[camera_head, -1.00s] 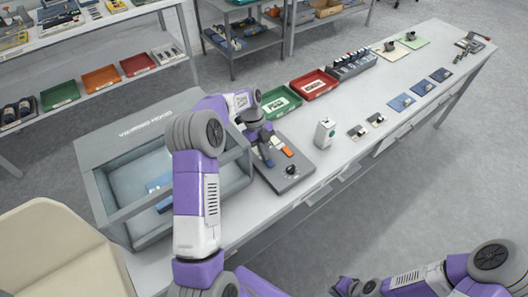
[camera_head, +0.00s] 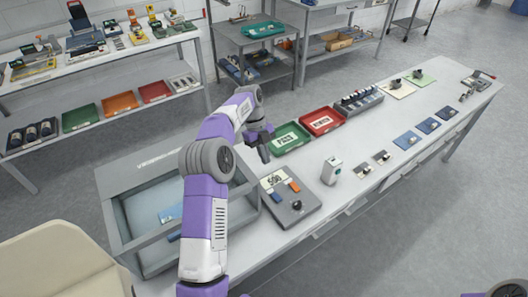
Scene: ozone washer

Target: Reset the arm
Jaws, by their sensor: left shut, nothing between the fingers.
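My left gripper (camera_head: 264,153) is shut and empty. It hangs above the bench between the grey control panel and the green tray, clear of the panel in the picture. The control panel (camera_head: 296,218) lies flat on the bench with an orange switch, a blue switch and a black knob. The grey ozone washer box (camera_head: 118,190) stands left of it, with a blue item (camera_head: 172,213) visible inside. My left arm partly hides the box. My right gripper is out of view; only a bit of the right arm shows at the bottom right corner.
A green tray (camera_head: 307,146) and a red tray (camera_head: 340,121) sit behind the panel. A small white box (camera_head: 331,171) stands right of it. Blue pads (camera_head: 407,140) and a black rack (camera_head: 362,101) lie farther along the bench (camera_head: 400,169). A cream chair (camera_head: 62,262) is at lower left.

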